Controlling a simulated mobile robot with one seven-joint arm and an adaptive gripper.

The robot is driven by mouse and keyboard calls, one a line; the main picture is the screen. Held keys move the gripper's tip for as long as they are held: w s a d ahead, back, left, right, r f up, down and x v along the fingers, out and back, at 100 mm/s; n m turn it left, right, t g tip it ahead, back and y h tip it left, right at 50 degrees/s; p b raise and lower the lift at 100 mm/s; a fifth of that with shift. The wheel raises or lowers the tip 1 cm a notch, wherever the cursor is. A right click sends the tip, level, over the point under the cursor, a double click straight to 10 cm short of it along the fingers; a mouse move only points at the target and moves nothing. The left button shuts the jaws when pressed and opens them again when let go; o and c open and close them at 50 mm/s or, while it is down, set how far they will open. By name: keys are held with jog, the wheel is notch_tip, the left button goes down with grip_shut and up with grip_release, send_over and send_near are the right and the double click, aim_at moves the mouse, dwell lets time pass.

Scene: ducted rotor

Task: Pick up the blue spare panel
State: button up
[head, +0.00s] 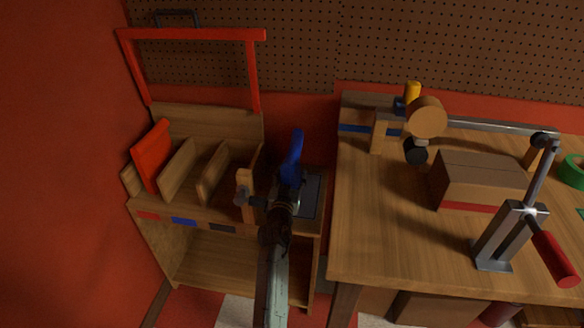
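The blue panel (293,154) shows as a narrow, nearly edge-on upright piece just beyond my gripper, to the right of the rack's wooden dividers. My gripper (289,186) is at its lower end, and the two overlap in the picture. The fingertips are dark and small, and partly hidden by my wrist and arm. I cannot tell whether they are closed on the panel or only beside it. What lies under the panel's lower end is hidden too.
The wooden rack (172,212) has a red panel (152,155) in its left slot and colored labels in front. A dark flat pad (312,196) lies right of my gripper. The workbench (383,235) stands close on the right, with a box (480,178) and a red-handled clamp (497,240).

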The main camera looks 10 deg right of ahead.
jog(key=shift+c, duration=0.5)
grip_shut()
dwell(0.3)
